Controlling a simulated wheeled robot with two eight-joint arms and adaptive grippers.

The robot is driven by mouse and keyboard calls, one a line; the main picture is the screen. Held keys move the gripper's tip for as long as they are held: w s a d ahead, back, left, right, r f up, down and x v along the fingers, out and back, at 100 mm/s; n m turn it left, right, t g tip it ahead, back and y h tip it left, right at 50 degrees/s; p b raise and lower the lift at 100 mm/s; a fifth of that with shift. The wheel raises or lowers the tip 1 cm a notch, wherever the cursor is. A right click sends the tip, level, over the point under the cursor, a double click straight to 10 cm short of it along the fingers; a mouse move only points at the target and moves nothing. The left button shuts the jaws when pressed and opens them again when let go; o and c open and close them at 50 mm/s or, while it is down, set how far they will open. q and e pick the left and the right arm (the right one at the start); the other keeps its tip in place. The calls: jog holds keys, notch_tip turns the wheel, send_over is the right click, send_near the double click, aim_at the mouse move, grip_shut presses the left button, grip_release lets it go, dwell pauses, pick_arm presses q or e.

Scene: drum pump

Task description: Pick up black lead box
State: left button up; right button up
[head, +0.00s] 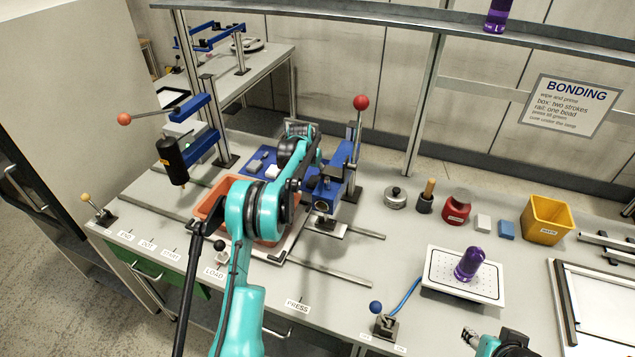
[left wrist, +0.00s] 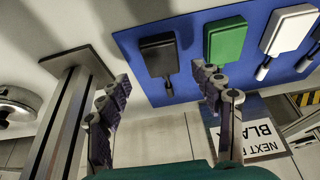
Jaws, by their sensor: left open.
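The black lead box (left wrist: 159,55) is in the left wrist view, at the left end of a blue board (left wrist: 192,32). A short stem points from it toward the lower part of the picture. A green box (left wrist: 226,42) and a white box (left wrist: 287,28) sit beside it. My left gripper (left wrist: 163,92) is open, and nothing is between its fingers. The black box appears beyond the fingers, apart from them. In the head view my left arm reaches over the bench and hides part of the blue board (head: 250,176). My right gripper (head: 470,337) is at the bottom edge; its opening is unclear.
A metal post (left wrist: 68,120) stands left of the fingers in the wrist view. A printed card (left wrist: 252,140) lies near the right finger. An orange tray (head: 204,208) and a red-knobbed press (head: 340,165) flank my left arm.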

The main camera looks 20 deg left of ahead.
aim_at(315, 179)
pick_arm(q)
jog(key=b+x, duration=0.1)
jog(key=x, duration=0.3)
jog(key=shift+w+a, duration=0.1)
jog(key=shift+a, duration=0.05)
jog(key=shift+r, duration=0.1)
jog(key=c, duration=1.3)
